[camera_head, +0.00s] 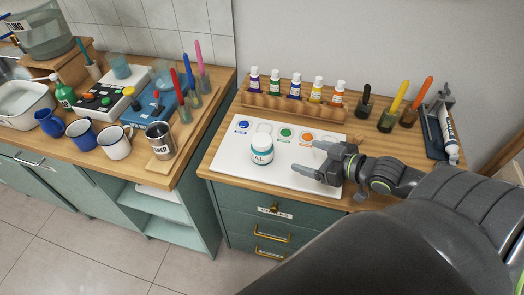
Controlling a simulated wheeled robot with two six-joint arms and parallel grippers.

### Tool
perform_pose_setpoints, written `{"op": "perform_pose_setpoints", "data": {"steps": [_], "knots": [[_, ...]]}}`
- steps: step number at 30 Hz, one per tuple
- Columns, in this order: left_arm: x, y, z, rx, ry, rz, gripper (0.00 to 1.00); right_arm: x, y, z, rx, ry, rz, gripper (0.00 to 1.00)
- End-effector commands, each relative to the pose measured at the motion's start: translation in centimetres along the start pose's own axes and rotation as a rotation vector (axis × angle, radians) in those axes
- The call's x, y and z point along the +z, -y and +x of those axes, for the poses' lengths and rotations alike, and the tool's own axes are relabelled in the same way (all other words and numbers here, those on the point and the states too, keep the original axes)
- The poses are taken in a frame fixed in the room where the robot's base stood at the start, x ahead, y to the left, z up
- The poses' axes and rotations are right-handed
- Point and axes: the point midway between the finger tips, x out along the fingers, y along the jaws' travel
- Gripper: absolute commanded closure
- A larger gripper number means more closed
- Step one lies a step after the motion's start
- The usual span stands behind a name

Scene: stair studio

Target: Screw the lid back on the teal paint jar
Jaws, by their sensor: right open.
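I also cannot tell whether the jar's mouth is covered. My right gripper (318,160) is open and empty over the right part of the mat. Its fingers point left toward the jar, with a gap between. My left gripper is not in view.
A wooden rack (290,107) of several small paint bottles stands behind the mat. Jars with coloured handles and a caulk-like tube (448,136) stand at the right.

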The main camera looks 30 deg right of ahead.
Motion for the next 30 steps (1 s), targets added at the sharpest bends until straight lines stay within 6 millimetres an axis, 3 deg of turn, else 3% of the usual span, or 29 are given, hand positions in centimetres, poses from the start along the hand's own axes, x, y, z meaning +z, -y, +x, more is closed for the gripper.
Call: {"op": "perform_pose_setpoints", "data": {"steps": [14,25,30], "knots": [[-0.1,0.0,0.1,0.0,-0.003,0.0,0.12,-0.5,-0.2,0.2,-0.007,-0.019,0.003,0.2],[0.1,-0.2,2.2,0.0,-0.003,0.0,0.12,-0.5,-0.1,5.4,-0.008,-0.025,0.005,0.2],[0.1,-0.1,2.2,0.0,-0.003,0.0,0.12,-0.8,-0.1,8.2,-0.006,-0.022,0.007,0.2]]}}
